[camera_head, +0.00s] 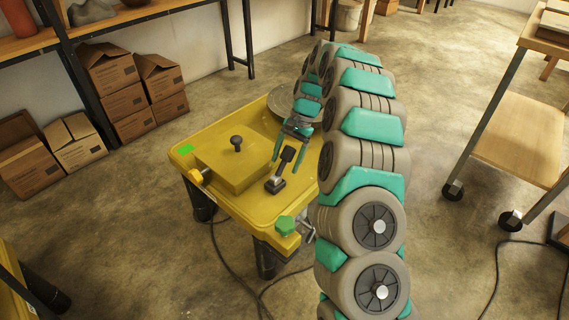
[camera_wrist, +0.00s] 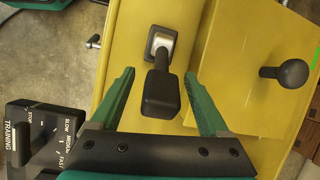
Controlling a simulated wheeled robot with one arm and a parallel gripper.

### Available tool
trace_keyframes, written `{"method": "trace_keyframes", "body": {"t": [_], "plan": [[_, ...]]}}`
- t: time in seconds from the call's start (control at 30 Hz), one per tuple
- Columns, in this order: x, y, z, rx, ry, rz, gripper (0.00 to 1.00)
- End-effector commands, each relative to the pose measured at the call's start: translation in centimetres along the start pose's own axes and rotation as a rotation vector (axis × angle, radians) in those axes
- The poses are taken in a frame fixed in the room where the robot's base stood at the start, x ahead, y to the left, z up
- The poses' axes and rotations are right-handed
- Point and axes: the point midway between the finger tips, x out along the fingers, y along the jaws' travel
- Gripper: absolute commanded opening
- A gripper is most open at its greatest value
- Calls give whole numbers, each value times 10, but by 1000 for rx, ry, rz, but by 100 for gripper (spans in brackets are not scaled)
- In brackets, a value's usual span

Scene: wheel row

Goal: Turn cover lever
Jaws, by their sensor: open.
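In the head view the lever (camera_head: 287,157) stands tilted, right of the raised yellow cover block (camera_head: 226,171). My gripper (camera_wrist: 159,73) has green fingers, spread open, one on each side of the handle in the wrist view. Gaps show on both sides of the handle; I cannot tell the height difference. In the head view my gripper (camera_head: 289,165) is over the lever.
A black round knob (camera_head: 237,142) stands on the cover block. A green knob (camera_head: 286,225) sits at the table's front edge. A dark speed-control panel (camera_wrist: 45,135) is at the wrist view's lower left. A grey disc (camera_head: 290,98) lies at the back. Boxes (camera_head: 109,78) stand left.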

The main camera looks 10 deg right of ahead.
Motion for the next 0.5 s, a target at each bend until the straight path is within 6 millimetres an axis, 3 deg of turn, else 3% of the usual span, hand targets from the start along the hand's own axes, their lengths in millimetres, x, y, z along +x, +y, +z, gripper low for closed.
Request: {"method": "trace_keyframes", "body": {"t": [0.13,0.4,0.5], "plan": [[15,-1,-1,-1,3,-2,79],[18,-1,-1,-1,3,-2,79],[18,-1,0,-1,3,-2,69]]}}
